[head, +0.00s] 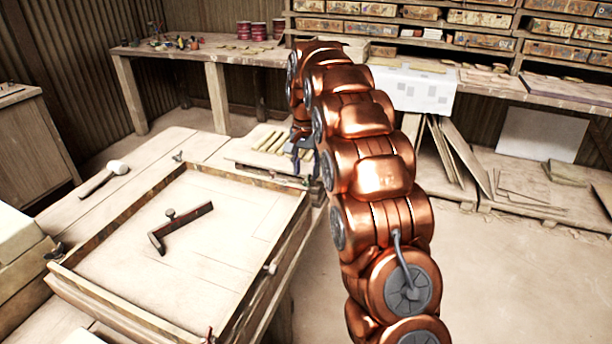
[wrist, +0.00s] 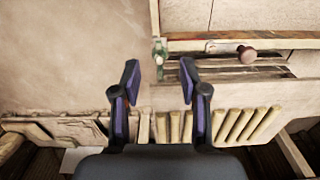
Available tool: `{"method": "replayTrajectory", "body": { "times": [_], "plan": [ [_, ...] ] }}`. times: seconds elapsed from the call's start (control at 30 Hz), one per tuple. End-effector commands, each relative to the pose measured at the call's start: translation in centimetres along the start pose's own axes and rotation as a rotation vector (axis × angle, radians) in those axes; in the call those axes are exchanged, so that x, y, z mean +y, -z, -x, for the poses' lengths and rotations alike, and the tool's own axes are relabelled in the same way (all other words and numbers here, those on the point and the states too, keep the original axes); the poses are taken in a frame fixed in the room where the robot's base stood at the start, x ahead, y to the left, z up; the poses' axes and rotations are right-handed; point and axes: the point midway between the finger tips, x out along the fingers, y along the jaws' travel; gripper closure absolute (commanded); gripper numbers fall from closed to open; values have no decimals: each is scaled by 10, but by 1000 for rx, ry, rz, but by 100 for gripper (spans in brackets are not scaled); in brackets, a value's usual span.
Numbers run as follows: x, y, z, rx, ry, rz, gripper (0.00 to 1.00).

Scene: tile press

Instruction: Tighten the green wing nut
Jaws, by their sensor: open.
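The green wing nut (wrist: 160,50) shows in the wrist view at the edge of the wooden frame, upright in the picture. It lies beyond my fingertips, roughly in line with the gap between them. In the head view a small greenish piece (head: 307,181) at the frame's far right corner appears to be the same nut, close beside my arm. My gripper (wrist: 159,78) is open and empty, its two dark fingers with purple pads apart. In the head view the gripper (head: 303,152) is mostly hidden behind my copper arm.
The wooden press frame (head: 108,303) sits on the bench, with a square tool (head: 180,226) inside. A mallet (head: 104,178) lies to the left. A round brown knob (wrist: 247,55) is right of the nut. Several pale strips (wrist: 240,125) lie near my fingers.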

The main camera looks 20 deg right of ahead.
Motion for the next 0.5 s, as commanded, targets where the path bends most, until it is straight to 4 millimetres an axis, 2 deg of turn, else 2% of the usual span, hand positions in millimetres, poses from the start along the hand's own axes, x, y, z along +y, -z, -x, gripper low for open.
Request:
{"method": "replayTrajectory", "body": {
  "times": [0.2,0.5],
  "plan": [
    [-1,1,32,5,3,0,56],
    [-1,0,65,1,0,0,56]
  ]
}}
